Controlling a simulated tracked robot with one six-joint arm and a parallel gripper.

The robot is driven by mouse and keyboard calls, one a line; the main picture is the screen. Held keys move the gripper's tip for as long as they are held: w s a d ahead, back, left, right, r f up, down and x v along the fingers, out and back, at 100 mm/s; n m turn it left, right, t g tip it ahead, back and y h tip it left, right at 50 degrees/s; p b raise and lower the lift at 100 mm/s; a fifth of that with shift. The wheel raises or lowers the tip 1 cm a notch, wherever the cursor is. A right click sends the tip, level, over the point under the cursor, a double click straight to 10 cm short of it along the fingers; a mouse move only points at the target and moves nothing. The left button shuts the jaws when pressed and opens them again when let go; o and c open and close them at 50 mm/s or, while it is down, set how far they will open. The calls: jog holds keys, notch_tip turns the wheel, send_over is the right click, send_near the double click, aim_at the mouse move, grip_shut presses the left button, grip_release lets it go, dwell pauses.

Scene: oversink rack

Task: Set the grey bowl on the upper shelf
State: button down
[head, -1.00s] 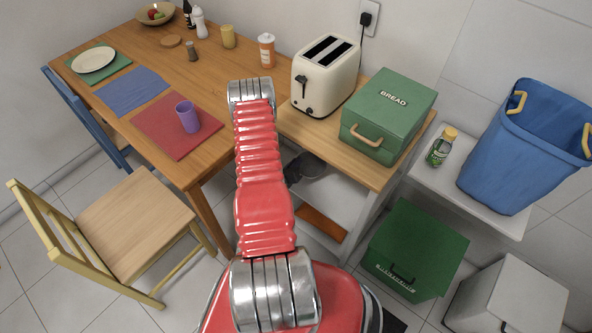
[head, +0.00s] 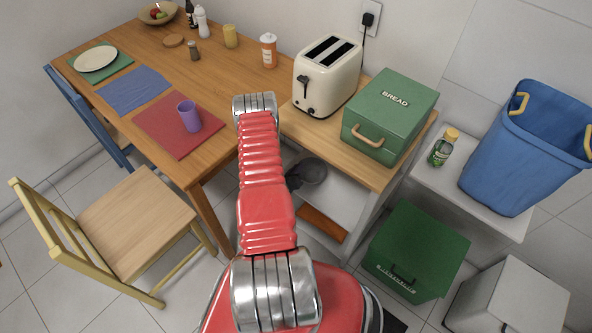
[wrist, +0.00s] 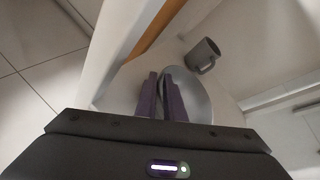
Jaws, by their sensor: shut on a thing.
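The grey bowl (head: 313,172) is at the open front of the cabinet under the toaster, partly hidden by my arm. My gripper (wrist: 161,75) is shut on it, with the two dark fingers close together over the bowl (wrist: 201,100) in the wrist view. In the head view only a dark part of my gripper (head: 293,181) shows beside the bowl. A white shelf board (head: 345,192) lies behind and below the bowl. I cannot tell whether the bowl touches it.
A grey mug (wrist: 203,55) is just beyond the bowl. A toaster (head: 327,77) and green bread box (head: 390,115) stand on the cabinet top. A wooden board (head: 322,223) is low inside the cabinet. A chair (head: 135,220) stands left, a green bin (head: 415,250) right.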

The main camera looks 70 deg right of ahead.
jog(key=c, duration=1.8)
grip_release()
jog(key=shift+c, duration=0.2)
jog(key=v, duration=1.2)
